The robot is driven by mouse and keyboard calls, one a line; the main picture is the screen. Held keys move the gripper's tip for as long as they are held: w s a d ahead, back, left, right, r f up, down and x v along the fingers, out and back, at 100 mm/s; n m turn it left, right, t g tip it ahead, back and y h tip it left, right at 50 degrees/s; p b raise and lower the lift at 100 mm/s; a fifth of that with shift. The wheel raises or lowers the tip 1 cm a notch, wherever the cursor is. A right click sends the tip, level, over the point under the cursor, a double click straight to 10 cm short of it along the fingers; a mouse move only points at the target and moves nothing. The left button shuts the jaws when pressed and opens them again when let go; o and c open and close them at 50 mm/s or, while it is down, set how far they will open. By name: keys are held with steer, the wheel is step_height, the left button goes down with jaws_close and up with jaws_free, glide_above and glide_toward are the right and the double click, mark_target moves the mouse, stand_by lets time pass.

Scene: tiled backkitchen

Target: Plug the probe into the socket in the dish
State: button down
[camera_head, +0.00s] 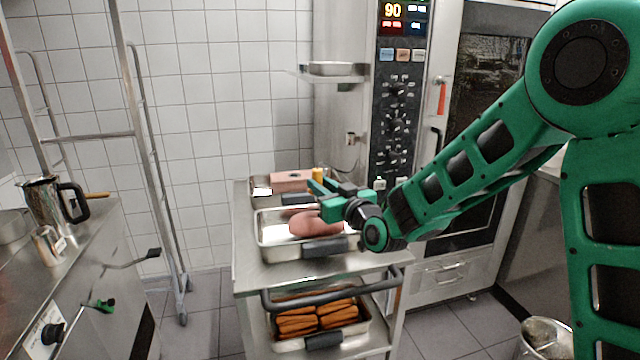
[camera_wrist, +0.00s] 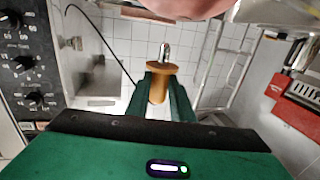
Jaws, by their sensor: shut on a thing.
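My gripper (camera_head: 322,190) is over the cart, above and behind the front dish. It is shut on the probe, whose orange-brown handle (camera_wrist: 158,88) sits between the fingertips in the wrist view, metal tip (camera_wrist: 165,51) pointing away from the palm. In the head view the probe's orange end (camera_head: 318,174) shows above the fingers. The front metal dish (camera_head: 265,243) holds a rounded pink piece of meat (camera_head: 313,226), which is apart from the probe. A second dish (camera_head: 262,190) behind holds a pink block of meat (camera_head: 293,180). I cannot make out a socket in either dish.
The steel cart (camera_head: 245,275) has a lower tray of orange-brown food (camera_head: 318,316). The oven control panel (camera_head: 397,110) stands behind right. A thin dark cable (camera_wrist: 105,42) runs down toward my gripper. A rack (camera_head: 150,150) and a counter with a jug (camera_head: 45,200) stand left.

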steer(key=shift+a+f, duration=0.1)
steer(key=shift+f, duration=1.9)
steer(key=shift+s+f, duration=0.1)
steer(key=shift+f, duration=0.55)
steer(key=shift+f, duration=0.55)
steer(key=c, duration=1.8)
jaws_free()
steer(key=shift+s, duration=0.1)
steer(key=shift+s, duration=0.1)
